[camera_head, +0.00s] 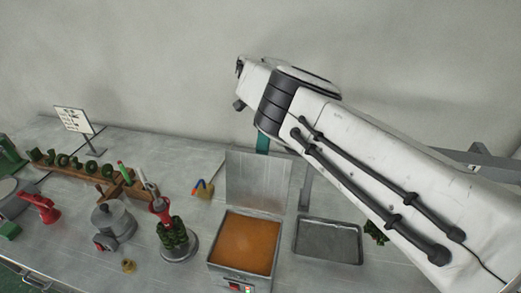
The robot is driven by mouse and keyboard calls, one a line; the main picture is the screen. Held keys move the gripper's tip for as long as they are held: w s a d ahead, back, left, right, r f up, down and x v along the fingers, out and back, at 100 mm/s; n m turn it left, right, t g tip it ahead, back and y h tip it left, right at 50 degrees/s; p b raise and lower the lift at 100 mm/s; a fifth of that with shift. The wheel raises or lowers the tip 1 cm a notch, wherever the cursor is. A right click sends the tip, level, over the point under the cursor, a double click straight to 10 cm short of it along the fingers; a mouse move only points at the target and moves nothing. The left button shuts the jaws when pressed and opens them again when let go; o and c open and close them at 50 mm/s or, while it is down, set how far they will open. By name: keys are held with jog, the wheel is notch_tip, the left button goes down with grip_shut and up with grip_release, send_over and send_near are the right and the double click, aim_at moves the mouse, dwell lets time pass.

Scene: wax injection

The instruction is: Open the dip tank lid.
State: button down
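The dip tank (213,255) is a square metal box filled with orange wax (246,243), at the lower middle of the head view. Its flat metal lid (257,178) stands up, close to vertical, along the tank's back edge, so the tank is open. A red switch shows on the tank's front. My white arm reaches in from the right, above and behind the lid. Small dark parts show at the arm's far end, but I cannot make out the gripper's fingers or whether they hold anything.
A shallow grey tray (328,222) lies right of the tank. Left of it stand a dark green wax tree on a round base (178,258), a grey pot (113,221) and a red clamp (40,208). A wooden rack (60,168) and sign (74,120) are further back.

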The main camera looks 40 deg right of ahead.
jog(key=shift+d+f, duration=0.3)
jog(key=shift+d, duration=0.2)
jog(key=c, duration=1.6)
grip_release()
jog(key=shift+o, duration=0.8)
jog(key=shift+w+d+f, duration=0.1)
jog(key=shift+w+d, duration=0.05)
jog(key=shift+d, duration=0.1)
jog(key=shift+o, duration=1.2)
jog(key=s+r, duration=0.1)
jog(key=r, duration=0.2)
jog(key=s+r, duration=0.2)
jog(key=r, duration=0.1)
jog(key=s+a+r, duration=0.1)
jog(key=s+r, duration=0.1)
jog(key=r, duration=0.1)
jog(key=shift+a+r, duration=0.1)
jog(key=shift+r, duration=0.15)
jog(key=s+a+r+b, duration=0.1)
jog(key=s+r, duration=0.2)
jog(key=s, duration=0.5)
jog(key=shift+s+a+r, duration=0.3)
jog(key=shift+s+r, duration=0.05)
jog(key=shift+s, duration=0.05)
